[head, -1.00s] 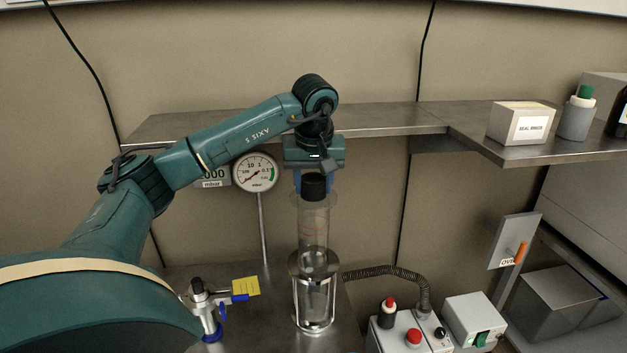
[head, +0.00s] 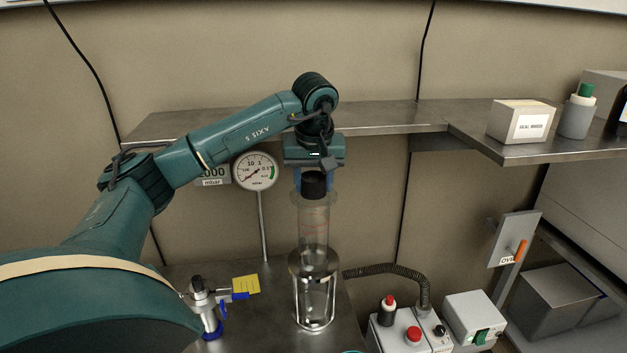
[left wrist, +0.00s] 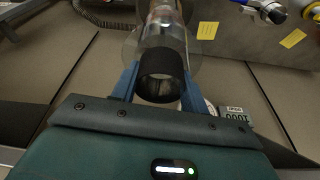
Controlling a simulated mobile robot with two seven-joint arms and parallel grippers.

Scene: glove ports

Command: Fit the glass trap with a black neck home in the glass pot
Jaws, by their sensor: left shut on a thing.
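The glass trap (head: 314,222) is a clear tube with red marks, a wide clear flange and a black neck (head: 313,186). It stands upright, its lower end inside the metal collar of the glass pot (head: 316,302). How deep it sits is hard to tell through the glass. My left gripper (head: 313,182) points down from above, its blue fingers on either side of the black neck. In the left wrist view the fingers (left wrist: 158,82) are shut on the black neck (left wrist: 161,76), with the glass trap (left wrist: 163,30) beyond. My right gripper is not in view.
A pressure gauge (head: 255,171) on a thin post stands left of the trap. A valve with blue handles (head: 208,306) and a yellow note (head: 246,284) are at lower left. A ribbed hose (head: 390,270) and control box (head: 408,334) are at right. A metal shelf (head: 390,119) runs behind.

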